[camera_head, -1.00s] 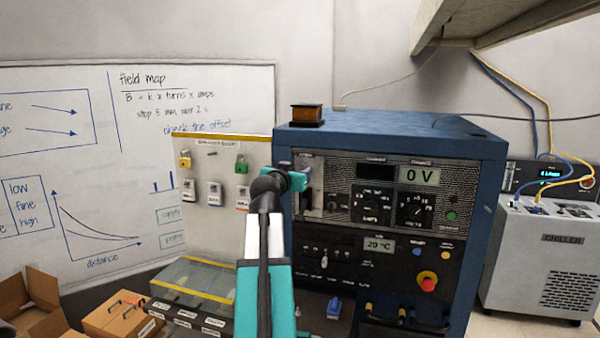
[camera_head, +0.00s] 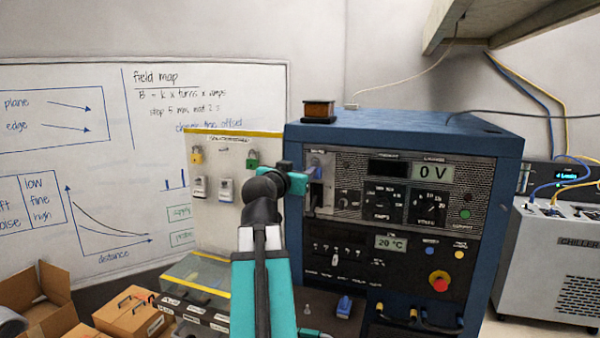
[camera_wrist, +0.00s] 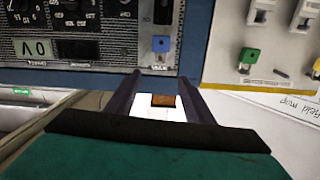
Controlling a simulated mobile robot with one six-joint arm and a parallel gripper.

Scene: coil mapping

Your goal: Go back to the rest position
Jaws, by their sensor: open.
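My gripper (camera_wrist: 160,76) shows in the wrist view with its two dark fingers spread and nothing held between them. In the head view my teal and black arm rises from the bottom middle. Its end is in front of the left edge of the blue cabinet (camera_head: 505,180), and the fingers cannot be made out there. The cabinet's front panel reads 0 V on one display (camera_head: 433,172) and 20 °C on another (camera_head: 389,242). The wrist view is upside down. It shows a blue piece (camera_wrist: 160,44) on the panel ahead of the fingers.
A lockout board (camera_head: 225,215) with padlocks stands left of the cabinet. Cardboard boxes (camera_head: 130,312) are at lower left. A grey chiller (camera_head: 550,270) stands at right, below a shelf (camera_head: 500,22). A whiteboard (camera_head: 200,90) is behind.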

